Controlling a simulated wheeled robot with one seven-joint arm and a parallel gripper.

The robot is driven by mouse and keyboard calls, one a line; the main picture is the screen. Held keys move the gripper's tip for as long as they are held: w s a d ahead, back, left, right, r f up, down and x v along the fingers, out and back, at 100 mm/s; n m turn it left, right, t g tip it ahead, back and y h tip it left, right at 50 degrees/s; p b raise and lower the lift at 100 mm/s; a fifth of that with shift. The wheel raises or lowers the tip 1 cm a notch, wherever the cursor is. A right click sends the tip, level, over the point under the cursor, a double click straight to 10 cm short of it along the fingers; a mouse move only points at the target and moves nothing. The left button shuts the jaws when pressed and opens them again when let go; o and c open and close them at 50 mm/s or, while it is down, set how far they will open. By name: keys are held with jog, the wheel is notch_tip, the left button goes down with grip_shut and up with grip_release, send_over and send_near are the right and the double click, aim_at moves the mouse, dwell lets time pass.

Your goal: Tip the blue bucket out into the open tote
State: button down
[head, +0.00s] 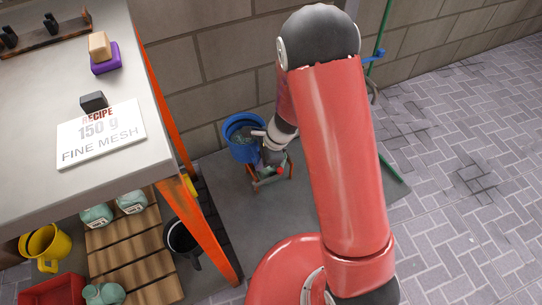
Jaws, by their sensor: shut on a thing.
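The blue bucket (236,150) is near the wall, left of my red arm. It looks about upright, and its open top shows grey-green contents. My gripper (259,136) is at the bucket's right rim and is shut on it; the arm's wrist partly hides the fingers. I cannot tell whether the bucket is lifted or resting on something. I cannot make out a thing that is clearly the open tote. A red open container (52,290) shows in part at the lower left, and I cannot tell what it is.
A grey table with orange legs (205,235) stands at left, bearing a recipe sign (102,133). Below are a wooden slatted pallet (125,250), jars, a yellow bucket (42,245) and a black bucket (181,240). Open brick floor (470,150) lies right.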

jog(key=shift+s+a+r+m+t, duration=0.1)
jog(key=shift+s+a+m+t, duration=0.15)
jog(key=shift+m, duration=0.45)
jog(key=shift+w+f, duration=0.1)
jog(key=shift+f, duration=0.1)
jog(key=y+b, duration=0.1)
jog(key=b, duration=0.2)
jog(key=shift+a+f+y, duration=0.1)
jog(key=shift+f+y, duration=0.2)
jog(key=shift+f, duration=0.1)
jog(key=d+m+y+b, duration=0.1)
jog(key=y+b, duration=0.3)
jog(key=y, duration=0.2)
jog(key=d+r+m+g+y+b, duration=0.1)
jog(key=y+b, duration=0.4)
jog(key=y, duration=0.2)
jog(key=d+m+y+b, duration=0.1)
jog(key=d+y+b, duration=0.1)
jog(key=y+b, duration=0.2)
jog(key=shift+w+r+m+g+y+b, duration=0.15)
jog(key=shift+w+r+y, duration=0.05)
jog(key=shift+y, duration=0.65)
jog(key=shift+w+r+m+g+y+b, duration=0.1)
jog(key=shift+w+r+m+y+b, duration=0.1)
jog(key=shift+y, duration=0.65)
